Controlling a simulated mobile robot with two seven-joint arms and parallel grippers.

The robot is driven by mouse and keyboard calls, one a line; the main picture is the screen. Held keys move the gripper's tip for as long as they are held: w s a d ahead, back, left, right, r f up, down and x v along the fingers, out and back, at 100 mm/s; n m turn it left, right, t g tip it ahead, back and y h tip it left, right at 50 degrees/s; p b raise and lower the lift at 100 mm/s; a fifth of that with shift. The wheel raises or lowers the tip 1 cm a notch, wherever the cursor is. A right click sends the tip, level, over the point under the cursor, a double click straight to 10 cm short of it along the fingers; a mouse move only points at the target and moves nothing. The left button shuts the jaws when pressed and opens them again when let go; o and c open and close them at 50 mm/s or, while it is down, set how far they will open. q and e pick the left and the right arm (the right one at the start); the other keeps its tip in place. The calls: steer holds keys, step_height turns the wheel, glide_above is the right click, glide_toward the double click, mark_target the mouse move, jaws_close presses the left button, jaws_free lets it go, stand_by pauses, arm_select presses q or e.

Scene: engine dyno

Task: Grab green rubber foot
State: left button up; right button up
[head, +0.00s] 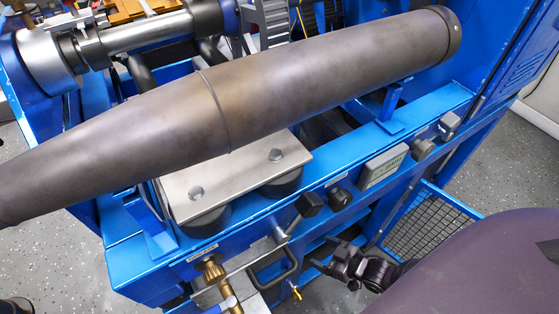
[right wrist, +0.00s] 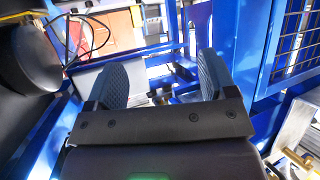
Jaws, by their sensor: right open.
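I cannot make out a green rubber foot in either view. Black round rubber feet (head: 207,222) sit under a metal plate (head: 235,175) in the head view. My right gripper (head: 328,258) is low in front of the blue frame, to the right of a black handle (head: 273,270). In the right wrist view its two blue-grey padded fingers (right wrist: 165,82) are spread wide apart. Nothing is held between them. My left gripper does not show.
A long brown metal cylinder (head: 250,95) lies across the blue frame (head: 330,168). Several knobs and a grey box (head: 383,165) line its front edge. A blue mesh basket (head: 430,222) is right of my right gripper. Blue bars (right wrist: 185,75) stand beyond the fingers.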

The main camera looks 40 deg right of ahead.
steer(key=w+f+b, duration=0.1)
steer(key=w+f, duration=0.1)
steer(key=w+f+b, duration=0.1)
steer(key=w+f, duration=0.1)
steer(key=w+f+b, duration=0.1)
steer(key=w+f, duration=0.1)
steer(key=w, duration=0.1)
steer(key=shift+a+f, duration=0.3)
steer(key=shift+a, duration=0.1)
steer(key=b+x, duration=0.1)
steer(key=x, duration=0.3)
steer(key=shift+f+b, duration=0.1)
steer(key=shift+b, duration=0.3)
steer(key=shift+w+a, duration=0.15)
steer(key=shift+w, duration=0.25)
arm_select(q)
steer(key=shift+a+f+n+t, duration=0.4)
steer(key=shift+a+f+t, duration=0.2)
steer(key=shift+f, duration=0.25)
arm_select(e)
steer(key=shift+w, duration=0.2)
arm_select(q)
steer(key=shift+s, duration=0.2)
arm_select(e)
steer(key=c, duration=0.8)
